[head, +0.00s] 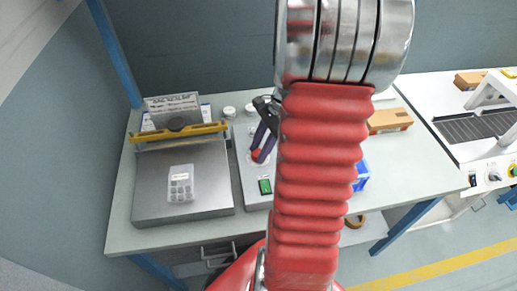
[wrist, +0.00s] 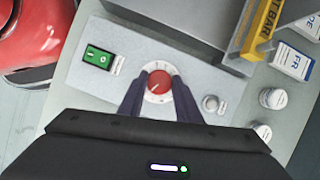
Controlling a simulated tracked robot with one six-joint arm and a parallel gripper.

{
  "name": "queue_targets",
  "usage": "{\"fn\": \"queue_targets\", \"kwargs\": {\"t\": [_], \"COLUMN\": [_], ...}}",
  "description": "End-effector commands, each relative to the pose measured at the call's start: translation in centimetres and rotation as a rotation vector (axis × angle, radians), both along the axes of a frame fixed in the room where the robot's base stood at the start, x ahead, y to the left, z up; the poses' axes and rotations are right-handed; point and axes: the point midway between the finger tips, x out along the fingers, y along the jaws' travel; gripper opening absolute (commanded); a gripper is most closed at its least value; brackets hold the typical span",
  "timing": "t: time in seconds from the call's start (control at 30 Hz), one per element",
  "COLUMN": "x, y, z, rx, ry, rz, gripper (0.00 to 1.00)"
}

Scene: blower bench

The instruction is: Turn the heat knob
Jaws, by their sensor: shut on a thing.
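The heat knob (wrist: 158,83) is a round red knob with a white mark, set on a pale dial ring on the grey control panel (wrist: 120,22). In the wrist view my gripper (wrist: 159,84) has its two dark fingers on either side of the knob, shut on it. In the head view my gripper (head: 259,156) reaches down to the panel, with a bit of the red knob (head: 255,154) showing at the fingertips. My red arm covers the right part of the panel there.
A green switch (wrist: 98,57) and a small grey knob (wrist: 211,103) flank the heat knob. A metal plate unit with a yellow bar (head: 180,136) stands at left, a clear case (head: 180,184) on it. Cardboard boxes (head: 389,120) and white jars (head: 229,112) stand behind.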

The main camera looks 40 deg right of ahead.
Motion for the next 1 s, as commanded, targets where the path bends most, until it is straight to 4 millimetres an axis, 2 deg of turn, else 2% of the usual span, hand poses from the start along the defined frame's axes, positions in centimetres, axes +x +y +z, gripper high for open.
{"fn": "queue_targets", "kwargs": {"t": [0.33,0.7,1.0], "x": [0.56,0.88,1.02], "y": [-0.51,-0.36,-0.15], "z": [0.09,0.1,0.13], "rx": [-0.013,-0.013,-0.009], "ry": [-0.008,-0.009,-0.01], "rz": [0.269,0.619,0.83], "gripper": [0.08,0.08,0.08]}}
